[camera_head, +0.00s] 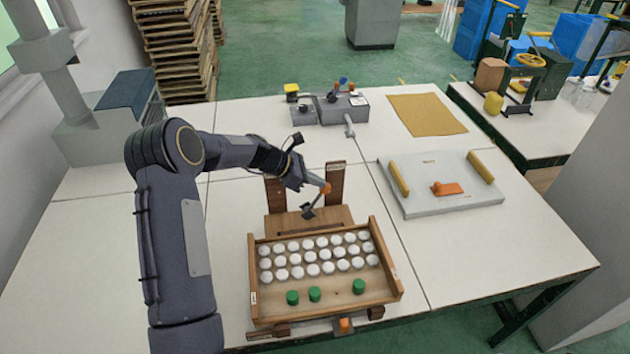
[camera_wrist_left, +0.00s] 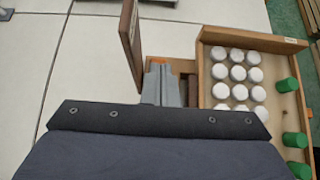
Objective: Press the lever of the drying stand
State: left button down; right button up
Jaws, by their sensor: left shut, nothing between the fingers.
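The drying stand is wooden, with a brown base block (camera_head: 338,214) and two dark upright posts (camera_head: 336,176). An orange piece (camera_head: 326,188), perhaps the lever's end, shows between the posts. A thin dark rod with a black end (camera_head: 308,212) slants down from near it; I cannot tell whether it belongs to the lever. My left gripper (camera_head: 315,181) is shut and empty, its tips at or very near the orange piece; contact is unclear. In the left wrist view the shut fingers (camera_wrist_left: 160,86) point beside a post (camera_wrist_left: 131,42). My right gripper is not in view.
A wooden tray (camera_head: 398,291) with several white round pieces (camera_head: 312,269) and 3 green ones (camera_head: 359,286) stands in front of the stand. A pale board (camera_head: 455,203) with yellow bars lies right. A grey device (camera_head: 340,108) and yellow mat (camera_head: 428,114) are behind.

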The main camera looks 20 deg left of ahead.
pick_arm(q)
jog(key=shift+d, duration=0.25)
jog(key=b+v, duration=0.1)
jog(key=v, duration=0.7)
jog(key=shift+a, duration=0.25)
jog(key=shift+f, duration=0.1)
jog(key=s+d+r+m+y, duration=0.1)
jog(key=s+d+r+m, duration=0.2)
jog(key=s+r+m, duration=0.45)
jog(key=s+d+r+m+y, duration=0.1)
jog(key=s+d+r+m, duration=0.25)
jog(key=s, duration=0.65)
jog(key=s+d+f+m+y, duration=0.1)
jog(key=s+m, duration=0.5)
jog(key=s, duration=0.3)
jog(key=s+d+f+m+y, duration=0.1)
jog(key=s+d+f+m, duration=0.1)
jog(key=s+m, duration=0.3)
jog(key=s, duration=0.4)
jog(key=shift+m+y, duration=0.4)
